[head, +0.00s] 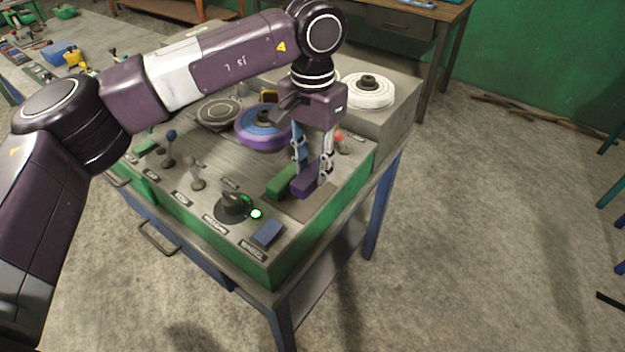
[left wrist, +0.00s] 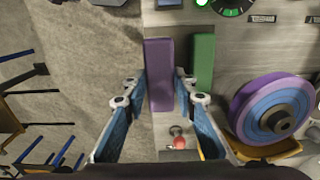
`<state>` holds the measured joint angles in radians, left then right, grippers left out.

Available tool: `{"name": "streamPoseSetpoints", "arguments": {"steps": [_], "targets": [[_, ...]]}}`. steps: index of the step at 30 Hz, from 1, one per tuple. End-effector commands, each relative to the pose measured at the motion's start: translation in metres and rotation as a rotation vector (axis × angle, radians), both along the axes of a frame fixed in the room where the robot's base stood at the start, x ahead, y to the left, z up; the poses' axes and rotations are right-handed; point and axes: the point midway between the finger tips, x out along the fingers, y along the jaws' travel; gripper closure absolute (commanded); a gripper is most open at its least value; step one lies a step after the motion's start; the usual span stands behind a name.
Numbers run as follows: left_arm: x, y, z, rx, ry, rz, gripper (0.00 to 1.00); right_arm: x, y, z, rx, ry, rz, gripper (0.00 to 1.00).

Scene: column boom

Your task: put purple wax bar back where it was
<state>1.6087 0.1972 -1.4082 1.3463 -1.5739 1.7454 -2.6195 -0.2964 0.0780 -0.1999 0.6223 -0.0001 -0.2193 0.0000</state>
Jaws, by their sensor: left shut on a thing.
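The purple wax bar (head: 303,184) is between the fingers of my left gripper (head: 312,166), which is shut on it. The bar is low over or on a dark flat pad (head: 312,206) at the right end of the bench panel; I cannot tell whether it touches the pad. A green bar (head: 281,180) lies close beside it on the left. In the left wrist view the purple bar (left wrist: 159,70) stretches ahead between my left fingertips (left wrist: 158,84), with the green bar (left wrist: 202,60) to its right, roughly parallel. My right gripper is not in view.
A purple-blue wheel (head: 250,128) and a white wheel (head: 367,92) stand behind. A dark knob (head: 234,204), a blue block (head: 268,232), small levers (head: 197,176) and a red knob (left wrist: 181,143) surround the spot. Open floor (head: 480,230) lies to the right.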

Motion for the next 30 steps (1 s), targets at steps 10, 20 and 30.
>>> {"name": "streamPoseSetpoints", "arguments": {"steps": [10, 20, 30], "targets": [[0.0, 0.0, -0.033, 0.0, 0.003, 0.001, 0.99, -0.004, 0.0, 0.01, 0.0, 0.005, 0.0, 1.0], [0.001, 0.0, -0.051, -0.001, -0.002, 0.001, 0.99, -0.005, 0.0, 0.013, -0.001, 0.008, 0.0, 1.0], [0.0, 0.0, -0.054, -0.001, -0.001, 0.001, 0.58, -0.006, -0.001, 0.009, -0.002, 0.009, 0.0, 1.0]]}}
